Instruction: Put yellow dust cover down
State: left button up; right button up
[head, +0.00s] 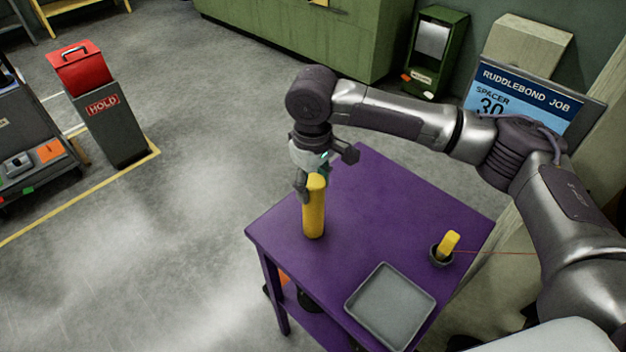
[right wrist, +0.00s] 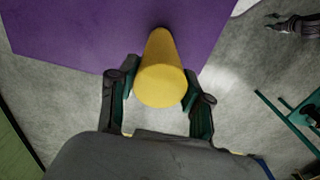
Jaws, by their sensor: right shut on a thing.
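The yellow dust cover (head: 314,212) is a tall upright cylinder at the left side of the purple table (head: 365,195). My right gripper (head: 308,182) is shut on its upper part from above. In the right wrist view the cover (right wrist: 161,75) sits between the two fingers of the gripper (right wrist: 160,92), with the purple tabletop (right wrist: 75,30) beyond it. The cover's lower end appears at or just over the tabletop; I cannot tell whether it touches. My left gripper is not in view.
A grey tray (head: 391,306) lies at the table's front. A small dark cup (head: 441,256) with a yellow piece (head: 449,243) stands at the right. The table's middle is clear. A HOLD bin (head: 108,125) and a job screen (head: 530,100) stand farther off.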

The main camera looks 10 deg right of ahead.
jog(key=o, duration=1.3)
jog(key=shift+f, duration=0.1)
notch_tip(320, 180, up, 12)
jog(key=shift+r+b, duration=0.2)
jog(key=shift+b, duration=0.95)
jog(key=shift+f, duration=0.1)
